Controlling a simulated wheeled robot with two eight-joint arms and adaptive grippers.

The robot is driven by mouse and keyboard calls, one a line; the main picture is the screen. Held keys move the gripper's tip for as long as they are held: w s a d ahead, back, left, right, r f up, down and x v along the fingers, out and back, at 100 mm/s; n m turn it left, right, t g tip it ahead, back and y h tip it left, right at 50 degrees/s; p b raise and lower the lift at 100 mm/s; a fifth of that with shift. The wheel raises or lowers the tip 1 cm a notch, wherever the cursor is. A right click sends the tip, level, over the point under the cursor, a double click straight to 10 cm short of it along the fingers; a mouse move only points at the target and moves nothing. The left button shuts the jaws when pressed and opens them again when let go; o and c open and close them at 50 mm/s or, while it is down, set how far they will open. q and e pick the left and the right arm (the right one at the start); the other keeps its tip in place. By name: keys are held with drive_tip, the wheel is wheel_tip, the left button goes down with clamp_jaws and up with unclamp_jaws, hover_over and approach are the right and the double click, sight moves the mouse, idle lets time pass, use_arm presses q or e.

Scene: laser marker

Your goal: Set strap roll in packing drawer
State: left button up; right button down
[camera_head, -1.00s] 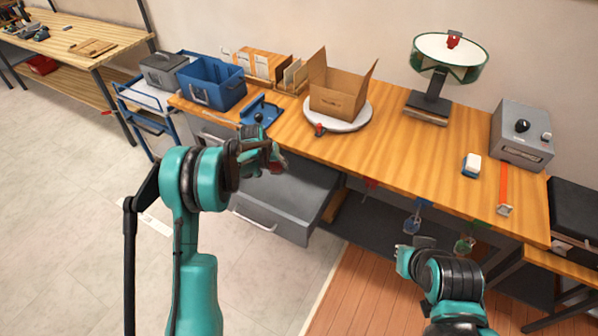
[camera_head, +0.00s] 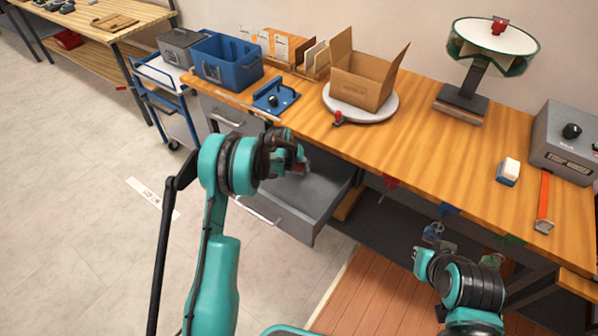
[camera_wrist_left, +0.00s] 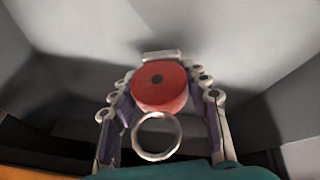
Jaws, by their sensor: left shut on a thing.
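The strap roll, a red cylinder with a dark centre hole (camera_wrist_left: 160,85), sits between the two fingers of my left gripper (camera_wrist_left: 160,100) in the left wrist view. In the head view only a small red part of the roll (camera_head: 303,169) shows at the fingertips. My left gripper (camera_head: 296,160) is shut on it. The packing drawer (camera_head: 322,205) is grey and pulled open under the workbench. The gripper is over its opening, and grey walls surround the roll in the wrist view. My right gripper (camera_head: 433,254) is low in front of the bench; its fingers are unclear.
The workbench (camera_head: 420,140) edge runs just behind my left gripper. On it are a blue bin (camera_head: 228,70), a blue fixture (camera_head: 275,95), an open carton (camera_head: 360,90) on a turntable and a grey control box (camera_head: 565,145). A metal ring (camera_wrist_left: 156,136) shows near the roll.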

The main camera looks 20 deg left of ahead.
use_arm(q)
wheel_tip(320, 180, down, 2)
drive_tip(key=shift+f+b, duration=0.2)
drive_tip(key=shift+b, duration=0.25)
drive_tip(key=o, duration=1.2)
drive_tip(key=shift+r, duration=0.15)
